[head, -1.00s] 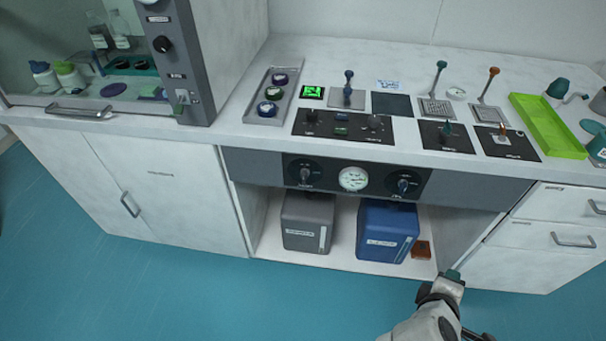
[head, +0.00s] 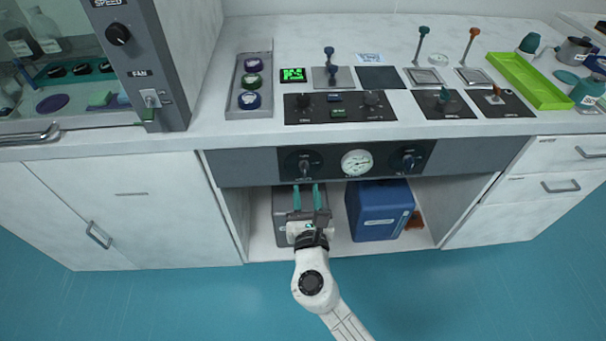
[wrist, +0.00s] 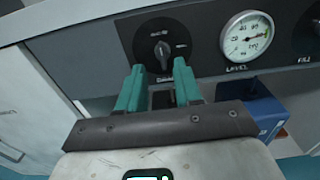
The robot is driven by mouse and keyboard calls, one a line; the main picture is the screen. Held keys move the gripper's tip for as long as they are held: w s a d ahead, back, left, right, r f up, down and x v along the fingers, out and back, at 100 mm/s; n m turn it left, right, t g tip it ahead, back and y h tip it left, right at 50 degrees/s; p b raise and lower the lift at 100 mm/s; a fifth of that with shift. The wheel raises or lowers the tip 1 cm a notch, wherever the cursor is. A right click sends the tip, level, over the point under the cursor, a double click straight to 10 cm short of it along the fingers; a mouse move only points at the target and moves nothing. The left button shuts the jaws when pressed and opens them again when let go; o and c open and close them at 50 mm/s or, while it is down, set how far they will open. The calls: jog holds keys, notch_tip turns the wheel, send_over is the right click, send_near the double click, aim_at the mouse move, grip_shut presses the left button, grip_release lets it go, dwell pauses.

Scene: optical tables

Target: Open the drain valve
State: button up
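The front panel under the counter has a left black dial with a dark knob (head: 304,166) and a right dial with a knob (head: 408,163). In the wrist view the left knob (wrist: 162,49) points nearly upright; the label below it is partly hidden, and the right dial's label reads like "FILL". My gripper (head: 307,187) is just below the left knob in the head view, its teal fingers apart and nothing between them. In the wrist view my gripper (wrist: 160,66) has its fingertips at the dial's lower edge, one each side of the knob's line.
A round level gauge (head: 357,163) sits between the dials. A grey container (head: 283,207) and a blue container (head: 380,212) stand on the open shelf below. The counter above carries switch panels, levers and a green tray (head: 530,80). Cabinets close off both sides.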

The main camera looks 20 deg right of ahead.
aim_at(305, 172)
jog(key=x, duration=0.6)
grip_shut()
jog(key=shift+b, duration=0.3)
